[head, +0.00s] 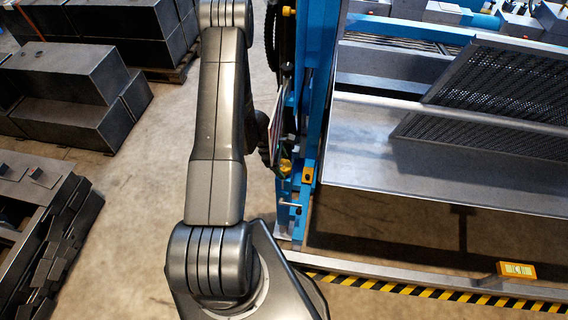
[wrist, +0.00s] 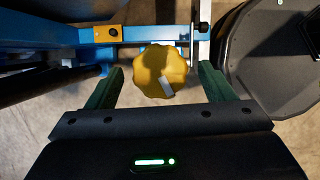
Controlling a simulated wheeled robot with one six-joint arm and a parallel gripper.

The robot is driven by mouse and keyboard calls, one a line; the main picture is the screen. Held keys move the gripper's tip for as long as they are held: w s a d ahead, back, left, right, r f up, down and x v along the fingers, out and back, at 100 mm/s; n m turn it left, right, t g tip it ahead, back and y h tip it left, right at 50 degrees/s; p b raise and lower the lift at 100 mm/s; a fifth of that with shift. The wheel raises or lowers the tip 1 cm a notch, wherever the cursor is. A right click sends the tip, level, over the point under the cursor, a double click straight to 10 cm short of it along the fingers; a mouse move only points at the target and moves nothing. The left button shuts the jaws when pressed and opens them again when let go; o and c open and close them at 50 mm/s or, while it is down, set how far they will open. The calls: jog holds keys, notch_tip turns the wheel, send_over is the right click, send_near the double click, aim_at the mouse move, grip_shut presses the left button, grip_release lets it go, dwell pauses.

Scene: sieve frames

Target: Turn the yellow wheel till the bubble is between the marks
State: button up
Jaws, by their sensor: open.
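The yellow wheel (wrist: 155,64) is a lobed knob with a pale mark on its face, in the middle of the wrist view. My gripper (wrist: 160,68) is open, its two green fingers on either side of the wheel with a visible gap at each side. In the head view a small yellow part (head: 285,167) by the blue post may be the wheel; I cannot be sure. A yellow spirit level (head: 517,270) sits on the frame's lower rail at the right. Its pale vial shows, but the bubble and marks are too small to read.
The blue post (head: 317,100) of the sieve frame stands beside my arm. Sloped mesh screens (head: 500,90) are at the right. A yellow-black striped edge (head: 400,289) runs along the floor. Dark blocks (head: 75,75) stand at the left, with clear floor between.

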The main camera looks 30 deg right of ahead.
jog(key=shift+s+d+f, duration=0.15)
jog(key=shift+s+d, duration=0.1)
jog(key=shift+d+f, duration=0.1)
jog(key=shift+f, duration=0.3)
jog(key=c, duration=1)
jog(key=shift+m+p, duration=0.3)
jog(key=shift+p, duration=0.05)
